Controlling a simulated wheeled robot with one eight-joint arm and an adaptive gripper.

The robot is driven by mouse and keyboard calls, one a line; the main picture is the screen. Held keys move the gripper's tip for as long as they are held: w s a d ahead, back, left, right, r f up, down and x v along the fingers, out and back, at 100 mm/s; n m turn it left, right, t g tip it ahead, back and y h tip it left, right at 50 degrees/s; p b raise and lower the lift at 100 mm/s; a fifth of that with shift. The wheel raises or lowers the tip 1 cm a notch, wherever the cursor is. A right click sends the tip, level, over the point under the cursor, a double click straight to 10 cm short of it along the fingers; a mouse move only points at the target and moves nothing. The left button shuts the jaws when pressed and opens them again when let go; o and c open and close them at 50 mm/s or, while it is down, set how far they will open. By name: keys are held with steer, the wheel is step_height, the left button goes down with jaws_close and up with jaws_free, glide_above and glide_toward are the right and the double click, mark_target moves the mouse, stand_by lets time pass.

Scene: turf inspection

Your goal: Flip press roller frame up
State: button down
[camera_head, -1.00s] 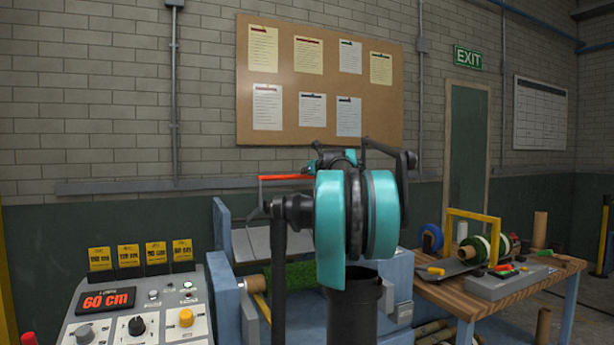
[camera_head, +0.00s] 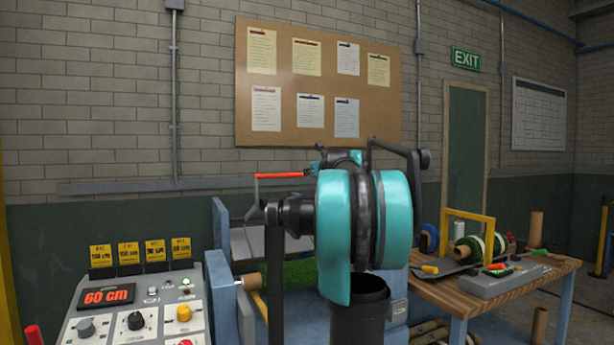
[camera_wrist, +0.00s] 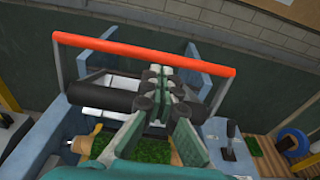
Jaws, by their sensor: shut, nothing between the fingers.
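The press roller frame is a U shape with a red crossbar (camera_wrist: 105,46) and grey side arms. Its red bar (camera_head: 282,175) also shows in the head view, left of my teal arm. Green turf (camera_wrist: 150,151) shows below the fingers.
A control panel (camera_head: 133,316) reading 60 cm stands at the left. Blue machine side walls (camera_head: 221,290) flank the roller area. A wooden workbench (camera_head: 455,298) with tools and a turf roll (camera_head: 478,248) stands at the right.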

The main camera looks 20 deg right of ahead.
steer(key=s+r, duration=0.2)
steer(key=s, duration=0.4)
steer(key=shift+r, duration=0.4)
steer(key=s+a+f+m+g+h, duration=0.1)
steer(key=s+f+m+h, duration=0.25)
steer(key=f+m, duration=0.6)
steer(key=s+a+f+m+g+h, duration=0.15)
steer(key=s+f+m, duration=0.25)
steer(key=f+m, duration=0.5)
steer(key=s+f+m+g+h, duration=0.2)
steer(key=s+f+m+h, duration=0.15)
steer(key=f+m, duration=0.55)
steer(key=s+a+f+m+g+y, duration=0.2)
steer(key=s+a+f+m, duration=0.1)
steer(key=s+a+f, duration=0.3)
steer(key=s+a+f+m+g+y, duration=0.3)
steer(key=s+a+f, duration=0.4)
steer(key=s+f, duration=0.4)
steer(key=s+a+f+m+g+y, duration=0.2)
steer(key=s+a+f, duration=0.4)
steer(key=f, duration=0.8)
steer(key=shift+s+a+m+g+y, duration=0.35)
steer(key=shift+s+a+m+y, duration=0.1)
steer(key=shift+s, duration=0.8)
